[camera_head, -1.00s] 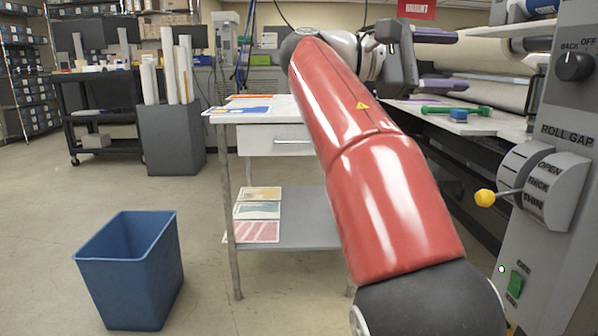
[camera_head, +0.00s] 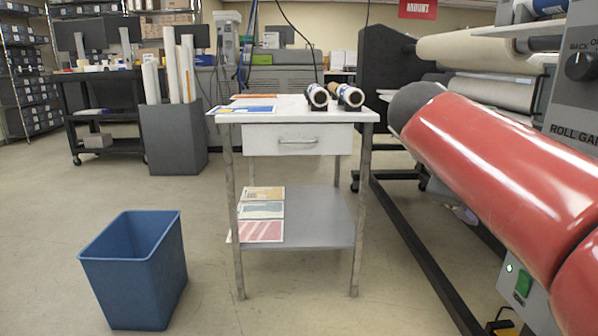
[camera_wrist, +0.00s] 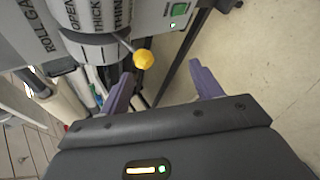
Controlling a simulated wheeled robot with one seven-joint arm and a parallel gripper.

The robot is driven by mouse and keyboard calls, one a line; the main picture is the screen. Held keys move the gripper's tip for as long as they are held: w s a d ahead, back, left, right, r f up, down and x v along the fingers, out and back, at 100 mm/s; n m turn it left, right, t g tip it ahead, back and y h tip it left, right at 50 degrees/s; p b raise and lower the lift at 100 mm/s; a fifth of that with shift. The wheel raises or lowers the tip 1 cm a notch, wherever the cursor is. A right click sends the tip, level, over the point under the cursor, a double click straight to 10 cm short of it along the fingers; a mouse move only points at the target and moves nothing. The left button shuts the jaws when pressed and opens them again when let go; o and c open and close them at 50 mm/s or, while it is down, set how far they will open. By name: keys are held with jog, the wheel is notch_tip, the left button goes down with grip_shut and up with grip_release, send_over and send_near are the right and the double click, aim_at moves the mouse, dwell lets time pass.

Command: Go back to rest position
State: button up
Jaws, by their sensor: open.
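My gripper (camera_wrist: 161,92) shows in the wrist view with its two purple fingers spread apart and nothing between them. Past the fingers are the laminator's grey control panel (camera_wrist: 165,15) and a lever with a yellow knob (camera_wrist: 143,60). The knob appears near the left finger; I cannot tell whether they touch. In the head view my red arm crosses the right side, and the gripper itself is out of sight there. The arm hides much of the laminator's panel (camera_head: 575,100) and the roll gap dial.
A white table (camera_head: 270,133) with a drawer stands in the middle, with two rolls (camera_head: 333,95) and sheets on top. A blue bin (camera_head: 133,268) stands on the floor at left. A grey box (camera_head: 173,140) holds upright rolls. The floor between bin and table is clear.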

jog(key=s+a+f+m+y, duration=0.2)
jog(key=s+a+f+y, duration=0.1)
jog(key=f, duration=0.4)
jog(key=s+a+f+m+y, duration=0.3)
jog(key=s+a+f, duration=0.2)
jog(key=s+f, duration=0.3)
jog(key=s+a+f+m+t+y, duration=0.1)
jog(key=s+a+f+m+y, duration=0.1)
jog(key=s+a+f, duration=0.3)
notch_tip(320, 180, down, 3)
jog(key=shift+s+m+y, duration=0.35)
jog(key=shift+m+y, duration=0.05)
jog(key=shift+y, duration=0.1)
